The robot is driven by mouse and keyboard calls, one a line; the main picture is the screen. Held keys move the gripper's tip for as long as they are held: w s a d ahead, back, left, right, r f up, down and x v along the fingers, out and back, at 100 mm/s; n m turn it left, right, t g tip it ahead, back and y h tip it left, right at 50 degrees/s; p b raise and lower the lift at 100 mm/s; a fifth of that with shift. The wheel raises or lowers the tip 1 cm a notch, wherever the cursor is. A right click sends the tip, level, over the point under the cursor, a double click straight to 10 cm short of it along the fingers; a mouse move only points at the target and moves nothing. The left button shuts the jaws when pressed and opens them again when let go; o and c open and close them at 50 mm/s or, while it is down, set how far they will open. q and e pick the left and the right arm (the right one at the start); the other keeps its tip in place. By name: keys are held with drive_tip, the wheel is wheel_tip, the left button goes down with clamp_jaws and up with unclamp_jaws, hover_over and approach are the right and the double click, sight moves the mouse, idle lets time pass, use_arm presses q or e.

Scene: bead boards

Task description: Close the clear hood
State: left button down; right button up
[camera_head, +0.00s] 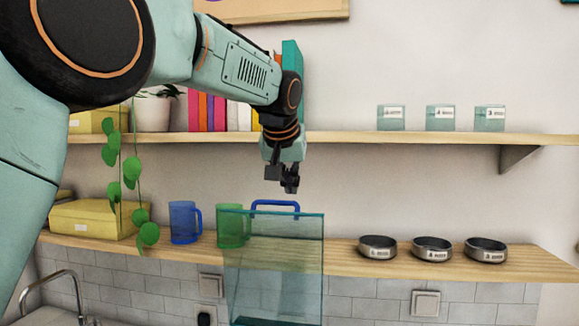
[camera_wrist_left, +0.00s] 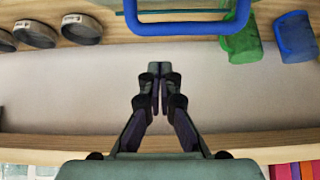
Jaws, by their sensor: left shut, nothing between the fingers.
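The clear hood (camera_head: 275,280) is a see-through, teal-edged box shape in front of the lower shelf in the head view. A blue bar handle (camera_head: 275,203) stands at its top edge. The handle also shows in the left wrist view (camera_wrist_left: 190,27), at the top of the picture and apart from my fingertips. My left gripper (camera_head: 289,187) points down just above the handle in the head view. Its fingers are together and empty, as the left wrist view (camera_wrist_left: 159,68) also shows. The hood's lower end is cut off by the frame. My right gripper is not in view.
A green mug (camera_head: 230,228) stands partly behind the hood, with a blue mug (camera_head: 184,222) to its left. Three dark bowls (camera_head: 431,249) stand to the right on the lower shelf (camera_head: 345,262). The upper shelf (camera_head: 400,138) holds books and three labelled boxes (camera_head: 440,118).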

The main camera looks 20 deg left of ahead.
sight(286, 224)
use_arm(q)
drive_tip(key=shift+s+a+f, duration=0.15)
drive_tip(key=shift+s+f, duration=0.25)
drive_tip(key=shift+s, duration=0.2)
drive_tip(key=shift+s+d, duration=0.25)
drive_tip(key=shift+s, duration=0.45)
drive_tip(key=shift+s+d, duration=0.35)
drive_tip(key=shift+w+a+f, duration=0.25)
drive_tip(key=shift+w+a, duration=0.05)
drive_tip(key=shift+a, duration=0.05)
